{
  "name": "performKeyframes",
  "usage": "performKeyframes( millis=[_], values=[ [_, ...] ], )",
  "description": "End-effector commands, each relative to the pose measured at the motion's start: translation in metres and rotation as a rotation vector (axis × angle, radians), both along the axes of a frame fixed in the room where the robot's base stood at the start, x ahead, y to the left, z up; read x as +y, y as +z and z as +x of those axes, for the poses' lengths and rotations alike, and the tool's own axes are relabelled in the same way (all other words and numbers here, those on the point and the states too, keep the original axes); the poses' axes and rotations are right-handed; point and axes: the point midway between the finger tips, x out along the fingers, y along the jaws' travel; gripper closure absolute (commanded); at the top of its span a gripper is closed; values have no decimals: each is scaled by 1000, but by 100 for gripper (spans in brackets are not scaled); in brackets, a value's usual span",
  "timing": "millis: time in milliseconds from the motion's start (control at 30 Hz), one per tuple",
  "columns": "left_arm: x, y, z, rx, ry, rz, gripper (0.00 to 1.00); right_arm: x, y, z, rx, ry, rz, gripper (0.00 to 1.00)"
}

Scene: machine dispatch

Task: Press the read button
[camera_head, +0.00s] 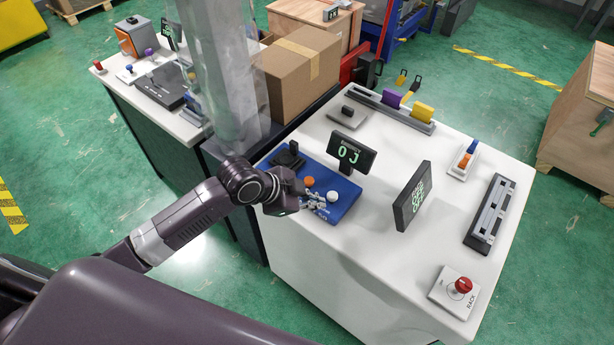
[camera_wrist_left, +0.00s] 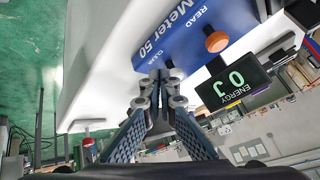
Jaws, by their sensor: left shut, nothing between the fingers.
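The blue meter panel (camera_head: 340,209) lies on the white-topped table, with an orange button (camera_head: 309,181) and a white button (camera_head: 332,196). In the left wrist view the orange button (camera_wrist_left: 217,41) sits beside the word READ on the panel (camera_wrist_left: 170,40). My left gripper (camera_head: 318,200) is shut and empty, its tips over the panel close to both buttons. In the left wrist view its fingertips (camera_wrist_left: 160,88) are apart from the orange button in the picture; the white button cannot be made out there. An energy display (camera_head: 351,153) reading 0 J stands behind the panel. My right gripper is not in view.
A second upright display (camera_head: 413,196) stands right of the panel. A red RACK button (camera_head: 463,285) is at the table's front right. A black block (camera_head: 289,156) sits at the panel's far left. A clear column (camera_head: 222,75) and a cardboard box (camera_head: 298,72) stand behind my left arm.

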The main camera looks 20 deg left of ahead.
Motion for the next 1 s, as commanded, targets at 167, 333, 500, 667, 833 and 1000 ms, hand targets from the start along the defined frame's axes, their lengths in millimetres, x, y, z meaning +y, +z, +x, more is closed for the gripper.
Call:
performKeyframes(
  millis=[167,333,500,667,833,1000],
  values=[
    [21,52,42,-120,-153,54,100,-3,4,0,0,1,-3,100],
    [36,86,64,-192,-230,82,100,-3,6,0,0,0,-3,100],
    [44,101,73,-224,-260,93,100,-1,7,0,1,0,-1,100],
    [45,103,74,-227,-265,93,100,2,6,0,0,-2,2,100],
    [45,103,73,-227,-264,93,100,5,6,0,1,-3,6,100],
    [45,99,73,-227,-264,93,100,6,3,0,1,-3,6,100]
  ],
)
